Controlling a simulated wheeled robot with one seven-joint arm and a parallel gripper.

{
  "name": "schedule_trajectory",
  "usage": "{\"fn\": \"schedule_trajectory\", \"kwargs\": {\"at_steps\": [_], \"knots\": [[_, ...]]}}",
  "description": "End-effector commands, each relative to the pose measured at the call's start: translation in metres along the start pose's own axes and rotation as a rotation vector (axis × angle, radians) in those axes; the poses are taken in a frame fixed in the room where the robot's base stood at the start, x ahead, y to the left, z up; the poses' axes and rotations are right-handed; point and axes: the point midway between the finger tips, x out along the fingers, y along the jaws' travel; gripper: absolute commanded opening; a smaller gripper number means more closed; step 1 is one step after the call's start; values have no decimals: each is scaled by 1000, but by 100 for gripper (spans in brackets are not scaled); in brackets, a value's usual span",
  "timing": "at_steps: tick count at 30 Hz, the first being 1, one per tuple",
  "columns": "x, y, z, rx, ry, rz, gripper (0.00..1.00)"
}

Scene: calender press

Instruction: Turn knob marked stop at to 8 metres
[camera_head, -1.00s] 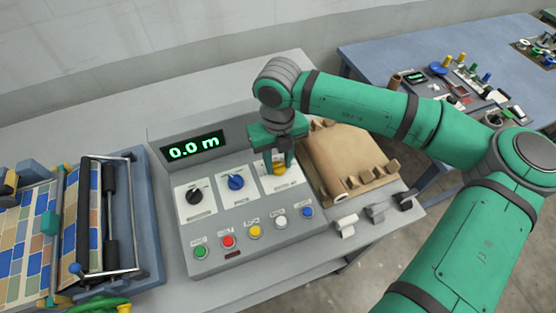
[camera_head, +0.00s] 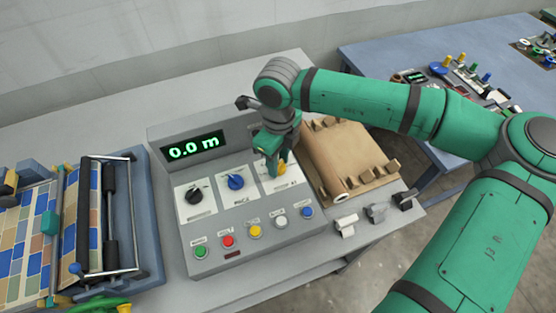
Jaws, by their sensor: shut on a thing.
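The control panel (camera_head: 218,195) is a grey sloped box with three knobs in a row. The yellow knob (camera_head: 282,169) is the rightmost. My gripper (camera_head: 275,166) is above the panel, pointing down, with its fingers shut on the yellow knob and hiding much of it. The knob's pointer and most of its scale are covered or too small to read. The black knob (camera_head: 194,195) is at the left and the blue knob (camera_head: 236,182) in the middle. The panel labels are too small to read. The green display (camera_head: 194,146) reads 0.0 m.
Several coloured push buttons, among them a red one (camera_head: 228,241), line the panel's front. A roller machine (camera_head: 105,220) stands at the left. A blue table (camera_head: 400,50) is behind right.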

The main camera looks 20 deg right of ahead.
Motion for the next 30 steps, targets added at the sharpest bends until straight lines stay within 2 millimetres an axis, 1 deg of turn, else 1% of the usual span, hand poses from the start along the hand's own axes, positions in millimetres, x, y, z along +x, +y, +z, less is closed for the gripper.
{"fn": "schedule_trajectory", "kwargs": {"at_steps": [3,9,15,26,27,29,30], "knots": [[0,0,0,-66,0,-1,9],[0,0,0,-141,1,-1,9],[-1,0,0,-171,1,-1,9],[-1,0,0,-174,0,-1,9],[-1,0,0,-174,0,-1,36],[-1,0,0,-174,0,-1,50],[-1,0,0,-174,0,-1,50]]}}
